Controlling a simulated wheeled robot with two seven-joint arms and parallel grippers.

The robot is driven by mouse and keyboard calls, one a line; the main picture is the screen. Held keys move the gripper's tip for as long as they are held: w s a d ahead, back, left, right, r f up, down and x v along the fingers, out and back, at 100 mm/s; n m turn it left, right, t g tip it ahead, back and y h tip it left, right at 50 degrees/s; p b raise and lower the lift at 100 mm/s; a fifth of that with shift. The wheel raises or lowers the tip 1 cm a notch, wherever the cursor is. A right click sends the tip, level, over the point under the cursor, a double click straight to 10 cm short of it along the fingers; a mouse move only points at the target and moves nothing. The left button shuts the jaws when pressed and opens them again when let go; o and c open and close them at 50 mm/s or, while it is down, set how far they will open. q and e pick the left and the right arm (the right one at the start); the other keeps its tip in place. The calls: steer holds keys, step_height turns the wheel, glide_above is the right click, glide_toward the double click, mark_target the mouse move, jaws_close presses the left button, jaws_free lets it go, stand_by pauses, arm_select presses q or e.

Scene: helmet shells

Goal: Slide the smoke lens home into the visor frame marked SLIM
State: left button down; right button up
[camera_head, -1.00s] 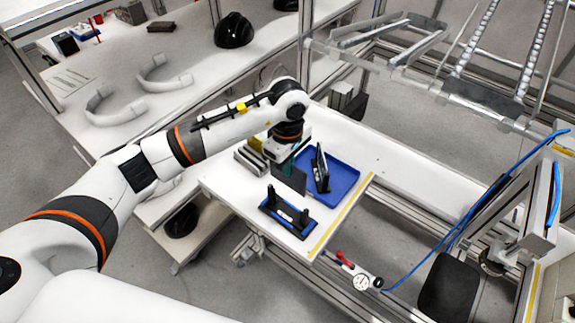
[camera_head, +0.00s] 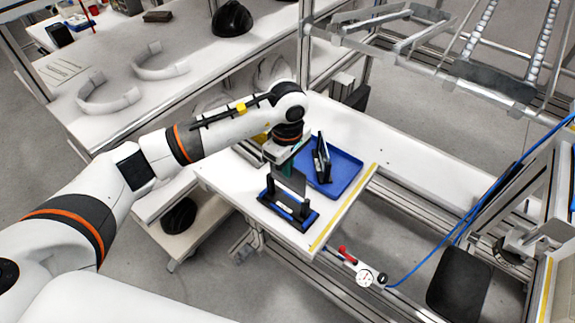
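My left gripper (camera_head: 284,167) points down over the white table and is shut on the dark smoke lens (camera_head: 291,181), a thin upright plate. Below it, a black visor frame with two upright posts and a blue base (camera_head: 288,210) stands near the table's front. The lens's lower part is close to the frame, between or just behind its posts; I cannot tell whether it is in the slot. A second black frame (camera_head: 321,160) stands in the blue tray (camera_head: 345,174). No SLIM marking is readable on either. My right gripper is not in view.
The white table (camera_head: 240,184) has a yellow strip (camera_head: 343,207) along its right edge. A red-handled clamp and gauge (camera_head: 364,277) sit on the rail below. Metal racks rise at the right. White curved shells and a black helmet shell (camera_head: 231,19) lie on the back bench.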

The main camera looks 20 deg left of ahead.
mark_target(288, 187)
arm_select(q)
steer(key=shift+b, duration=0.35)
stand_by(0.6)
steer(key=shift+b, duration=0.35)
steer(key=shift+b, duration=0.35)
stand_by(0.7)
steer(key=shift+f+b, duration=3.8)
steer(key=shift+f, duration=0.3)
steer(key=c, duration=1.6)
jaws_free()
steer(key=shift+r, duration=0.1)
